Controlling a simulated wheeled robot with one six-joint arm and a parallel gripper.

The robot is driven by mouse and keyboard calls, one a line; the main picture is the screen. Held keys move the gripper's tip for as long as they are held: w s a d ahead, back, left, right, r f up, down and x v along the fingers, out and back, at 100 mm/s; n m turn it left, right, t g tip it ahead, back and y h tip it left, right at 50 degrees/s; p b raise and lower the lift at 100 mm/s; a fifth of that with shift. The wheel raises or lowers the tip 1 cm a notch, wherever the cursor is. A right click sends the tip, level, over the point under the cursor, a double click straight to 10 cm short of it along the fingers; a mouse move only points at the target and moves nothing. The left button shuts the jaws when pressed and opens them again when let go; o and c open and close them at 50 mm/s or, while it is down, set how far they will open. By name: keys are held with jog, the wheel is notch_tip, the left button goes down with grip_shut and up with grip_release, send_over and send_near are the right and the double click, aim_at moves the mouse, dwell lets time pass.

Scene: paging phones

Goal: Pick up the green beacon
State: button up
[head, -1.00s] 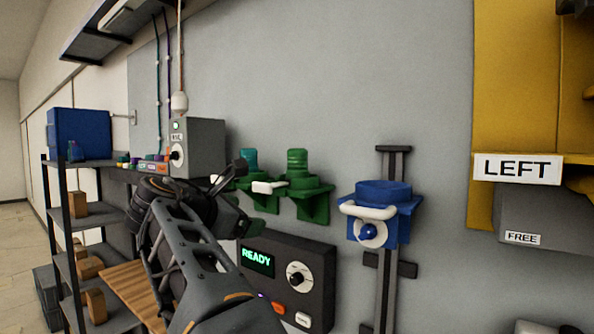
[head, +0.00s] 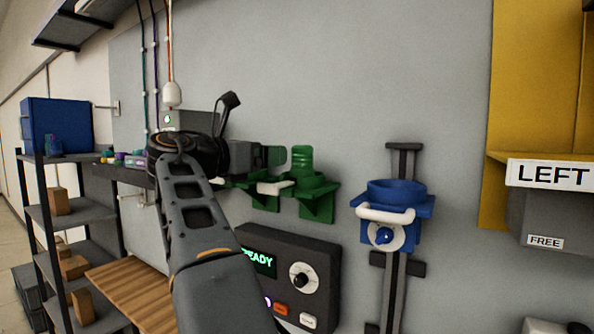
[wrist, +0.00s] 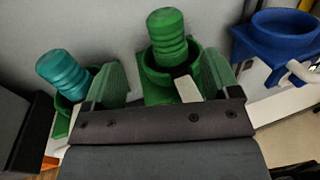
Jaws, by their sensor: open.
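The green beacon (head: 302,157) stands upright, ribbed, in a green wall holder (head: 318,201). In the wrist view the green beacon (wrist: 167,38) rises just beyond and between my fingers. My gripper (wrist: 160,78) is open and empty, its two green pads spread apart in front of the holder cup. In the head view my gripper (head: 272,157) is just left of the green beacon, at about its height. A white bar (wrist: 187,90) shows between the fingers at the holder's front.
A teal beacon (wrist: 63,73) stands in the holder to the left; my gripper hides it in the head view. A blue cup holder (head: 395,190) on a rail is to the right. A dark panel reading READY (head: 290,275) is below.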

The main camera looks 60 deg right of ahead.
aim_at(295, 152)
jog(key=x, duration=0.3)
jog(key=p+x, duration=0.1)
jog(key=x, duration=0.1)
jog(key=shift+s+d, duration=0.3)
jog(key=shift+s, duration=0.1)
jog(key=shift+p+x, duration=0.65)
jog(key=shift+x, duration=1.65)
jog(key=shift+f, duration=0.1)
jog(key=c, duration=1.3)
